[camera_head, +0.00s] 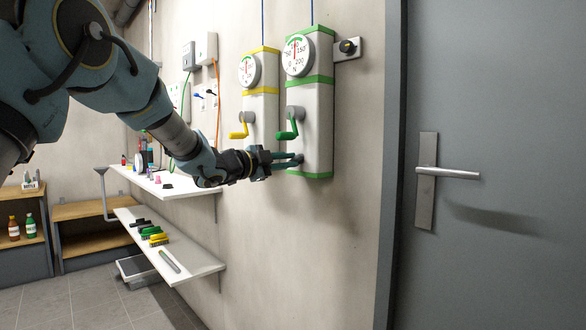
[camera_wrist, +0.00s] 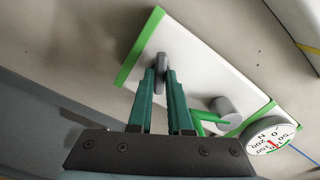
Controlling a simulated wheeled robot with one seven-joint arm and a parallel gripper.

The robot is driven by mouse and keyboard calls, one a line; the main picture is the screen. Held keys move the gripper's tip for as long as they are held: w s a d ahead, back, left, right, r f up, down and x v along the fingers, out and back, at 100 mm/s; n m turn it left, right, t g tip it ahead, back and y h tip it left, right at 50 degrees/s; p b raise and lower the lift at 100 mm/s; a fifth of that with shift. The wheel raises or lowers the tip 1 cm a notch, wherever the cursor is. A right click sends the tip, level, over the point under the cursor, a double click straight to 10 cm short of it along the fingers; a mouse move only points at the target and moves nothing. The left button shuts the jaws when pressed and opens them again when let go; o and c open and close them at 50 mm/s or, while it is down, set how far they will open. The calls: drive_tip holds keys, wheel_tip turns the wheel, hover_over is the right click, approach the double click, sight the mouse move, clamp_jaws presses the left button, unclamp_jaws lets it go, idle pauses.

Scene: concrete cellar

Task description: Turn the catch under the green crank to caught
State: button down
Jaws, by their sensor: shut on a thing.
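The green crank (camera_head: 288,125) sits on the front of a white wall box with green bands (camera_head: 316,110), its handle hanging down to the left. It also shows in the wrist view (camera_wrist: 207,118). Below the crank, near the box's lower end, is a small grey catch (camera_wrist: 161,68). My gripper (camera_head: 297,160) reaches in from the left at that spot. In the wrist view my gripper (camera_wrist: 161,85) has its two green fingers closed on the catch. The fingertips hide part of the catch, and I cannot tell which way it is turned.
A second box with yellow bands and a yellow crank (camera_head: 239,131) hangs close by on the left. A round dial (camera_head: 298,55) tops the green box. Two white shelves (camera_head: 170,184) with small items are at left. A grey door (camera_head: 500,100) is at right.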

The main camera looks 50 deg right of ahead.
drive_tip(key=shift+m+b, duration=0.7)
drive_tip(key=shift+f+m+b, duration=0.15)
drive_tip(key=shift+m+b, duration=0.25)
drive_tip(key=shift+b, duration=0.25)
drive_tip(key=shift+m+b, duration=1.7)
drive_tip(key=shift+b, duration=0.4)
drive_tip(key=c, duration=0.7)
unclamp_jaws()
drive_tip(key=shift+a, duration=0.15)
drive_tip(key=shift+w+a+b, duration=0.2)
drive_tip(key=shift+a+b, duration=0.65)
drive_tip(key=shift+a, duration=2.55)
